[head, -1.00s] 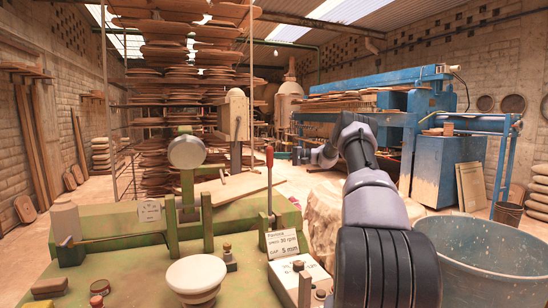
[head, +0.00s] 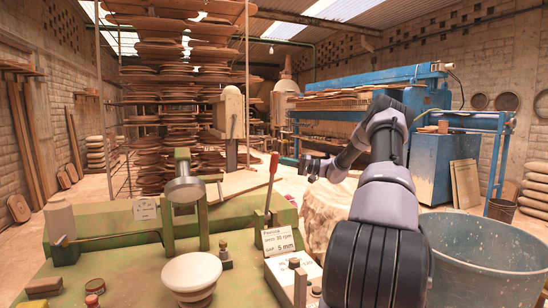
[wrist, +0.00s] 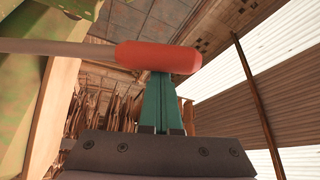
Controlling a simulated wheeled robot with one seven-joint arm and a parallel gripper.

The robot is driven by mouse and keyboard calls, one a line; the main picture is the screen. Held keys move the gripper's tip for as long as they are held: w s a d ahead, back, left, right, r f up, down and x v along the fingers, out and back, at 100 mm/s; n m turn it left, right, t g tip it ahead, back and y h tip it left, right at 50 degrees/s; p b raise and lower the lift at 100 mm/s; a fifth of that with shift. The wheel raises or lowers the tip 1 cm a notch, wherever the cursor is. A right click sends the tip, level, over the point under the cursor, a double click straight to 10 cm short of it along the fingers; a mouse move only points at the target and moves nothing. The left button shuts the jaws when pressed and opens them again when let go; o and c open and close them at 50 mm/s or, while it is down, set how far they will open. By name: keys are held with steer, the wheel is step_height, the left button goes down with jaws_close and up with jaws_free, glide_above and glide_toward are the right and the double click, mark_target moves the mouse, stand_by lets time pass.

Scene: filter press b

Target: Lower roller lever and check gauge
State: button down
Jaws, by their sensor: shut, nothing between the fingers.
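The lever with a red grip (head: 274,163) stands on the right of the green machine, leaning slightly right. A grey round roller head (head: 184,189) hangs from a green arm over the machine. A white dial gauge (head: 144,208) sits to its left; its reading is too small to tell. My gripper (head: 303,166) is to the right of the red grip. In the wrist view, my teal fingers (wrist: 162,100) are shut and empty, their tips at the edge of the red grip (wrist: 158,58). I cannot tell whether they touch it.
A white mould (head: 191,275) stands at the front of the green machine (head: 120,235). A card (head: 280,240) reads 30 rpm and 5 mm. A blue bucket (head: 485,260) stands at right. A blue press (head: 440,150) and stacked racks stand behind.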

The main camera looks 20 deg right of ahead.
steer(key=s+f+n+g+y, duration=0.2)
steer(key=s+f+n+y, duration=0.2)
steer(key=s+f+n, duration=0.5)
steer(key=shift+s+f+g, duration=0.4)
steer(key=shift+s+f, duration=2.05)
steer(key=shift+s, duration=1.2)
steer(key=shift+a, duration=0.1)
step_height(320, 180, up, 4)
steer(key=w+d, duration=0.1)
steer(key=w, duration=0.1)
steer(key=v, duration=0.9)
steer(key=shift+w+d, duration=0.2)
steer(key=shift+d, duration=0.15)
